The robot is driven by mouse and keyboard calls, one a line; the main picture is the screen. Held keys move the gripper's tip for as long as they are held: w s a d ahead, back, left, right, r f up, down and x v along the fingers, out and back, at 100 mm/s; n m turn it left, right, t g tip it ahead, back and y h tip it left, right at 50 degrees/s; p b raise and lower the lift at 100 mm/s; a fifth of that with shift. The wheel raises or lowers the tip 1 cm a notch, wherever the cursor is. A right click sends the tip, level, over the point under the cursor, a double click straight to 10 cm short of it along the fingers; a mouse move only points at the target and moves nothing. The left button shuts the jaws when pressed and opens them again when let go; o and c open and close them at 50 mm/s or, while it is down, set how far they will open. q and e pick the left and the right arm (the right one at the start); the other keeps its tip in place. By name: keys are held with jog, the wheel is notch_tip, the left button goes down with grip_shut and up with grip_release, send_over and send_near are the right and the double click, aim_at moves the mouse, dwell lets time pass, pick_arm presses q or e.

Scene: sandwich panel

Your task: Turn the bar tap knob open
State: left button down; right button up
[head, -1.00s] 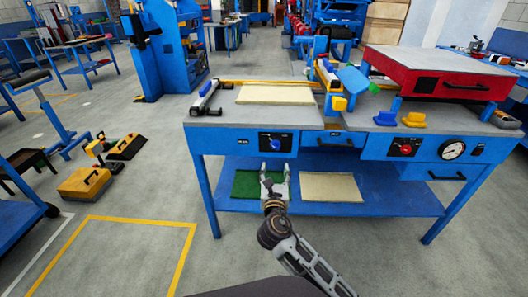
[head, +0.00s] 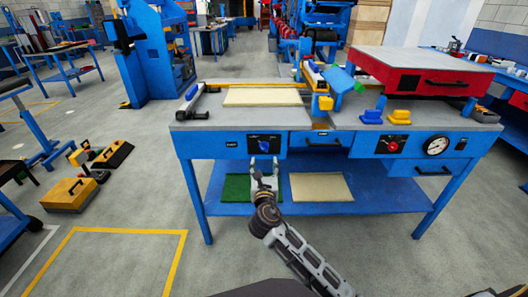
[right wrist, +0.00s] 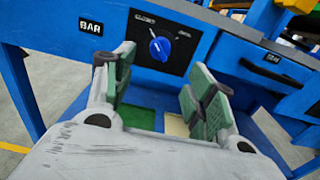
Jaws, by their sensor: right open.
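The bar tap knob (head: 264,146) is a round blue knob on a black plate on the front of the blue workbench. In the right wrist view the knob (right wrist: 160,48) lies ahead of the finger gap, with a BAR label to its left and small white lettering above it. A pale mark shows on the knob, but its exact pointing is hard to read. My right gripper (head: 264,168) is just below the knob in the head view. Its green-padded fingers (right wrist: 160,82) are open with nothing between them, apart from the knob. My left gripper is out of view.
The workbench (head: 230,122) has a drawer (head: 322,139), a red knob (head: 393,145) and a gauge (head: 437,145) further right. A lower shelf (head: 375,194) holds a green mat (head: 236,188) and a beige panel (head: 319,187). The floor in front is clear.

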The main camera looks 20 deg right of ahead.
aim_at(264, 150)
jog(key=b+x, duration=0.1)
jog(key=x, duration=0.4)
jog(key=shift+w, duration=0.15)
jog(key=shift+b+x, duration=0.75)
jog(key=shift+x, duration=1.4)
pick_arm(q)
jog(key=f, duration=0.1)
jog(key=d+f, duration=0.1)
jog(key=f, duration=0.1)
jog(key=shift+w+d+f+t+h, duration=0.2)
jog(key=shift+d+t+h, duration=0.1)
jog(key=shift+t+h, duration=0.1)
pick_arm(e)
jog(key=shift+w+d, duration=0.1)
jog(key=shift+w, duration=0.2)
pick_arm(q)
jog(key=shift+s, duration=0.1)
pick_arm(e)
jog(key=shift+c, duration=0.3)
